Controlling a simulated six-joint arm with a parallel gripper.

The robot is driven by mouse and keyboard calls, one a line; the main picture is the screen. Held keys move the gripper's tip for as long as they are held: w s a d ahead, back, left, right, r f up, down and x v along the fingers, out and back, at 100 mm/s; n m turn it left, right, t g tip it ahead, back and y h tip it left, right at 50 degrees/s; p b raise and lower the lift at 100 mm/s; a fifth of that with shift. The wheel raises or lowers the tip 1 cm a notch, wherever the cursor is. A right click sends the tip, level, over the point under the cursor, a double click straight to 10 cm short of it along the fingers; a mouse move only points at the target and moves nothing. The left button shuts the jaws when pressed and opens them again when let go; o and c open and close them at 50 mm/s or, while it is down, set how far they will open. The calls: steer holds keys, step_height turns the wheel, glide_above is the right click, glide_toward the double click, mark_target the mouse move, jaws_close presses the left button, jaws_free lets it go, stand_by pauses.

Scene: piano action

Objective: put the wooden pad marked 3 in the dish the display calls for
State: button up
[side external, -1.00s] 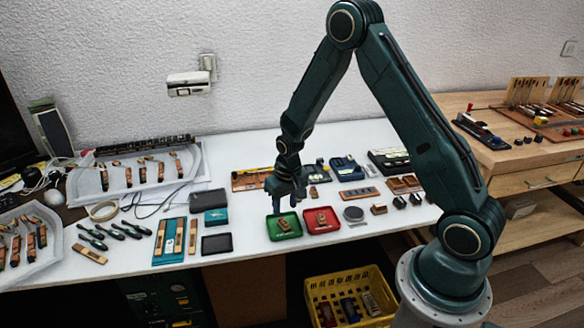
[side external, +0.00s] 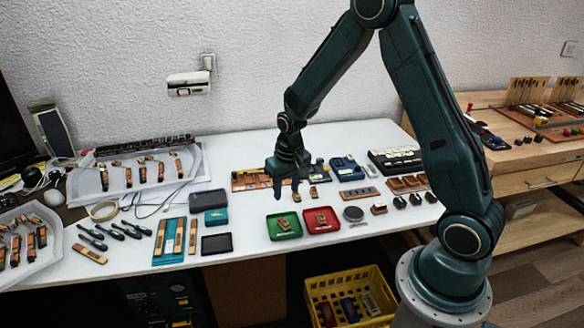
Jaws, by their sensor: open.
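My gripper (side external: 286,193) points down with its jaws apart and nothing between them. It hangs above the white table, just behind the green dish. The green dish (side external: 273,230) holds a small wooden pad (side external: 283,224). The red dish (side external: 333,225) stands right beside it and holds another wooden pad (side external: 321,219). A small wooden block (side external: 313,192) stands on the table just right of my gripper. The numbers on the wooden pieces are too small to read, so I cannot tell which is marked 3. I cannot make out a readable display.
A round grey disc (side external: 353,214) and several small wooden and dark blocks lie right of the dishes. A black tray (side external: 216,243) and a teal board (side external: 168,257) lie left. A yellow crate (side external: 349,273) is below the table's front edge.

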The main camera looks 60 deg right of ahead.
steer(key=s+a+r+n+t, duration=0.1)
steer(key=s+a+r, duration=0.25)
steer(key=r, duration=0.45)
steer(key=s+a+r+n+t, duration=0.15)
steer(key=s+r, duration=0.25)
steer(key=r, duration=0.5)
steer(key=s+a+r+n+t, duration=0.1)
steer(key=s+a+r, duration=0.1)
steer(key=s, duration=0.6)
steer(key=s+a+r+n+t, duration=0.1)
steer(key=s+r, duration=0.3)
steer(key=s, duration=0.4)
steer(key=shift+a+r+y, duration=0.3)
steer(key=shift+a+r, duration=0.1)
steer(key=shift+a, duration=0.45)
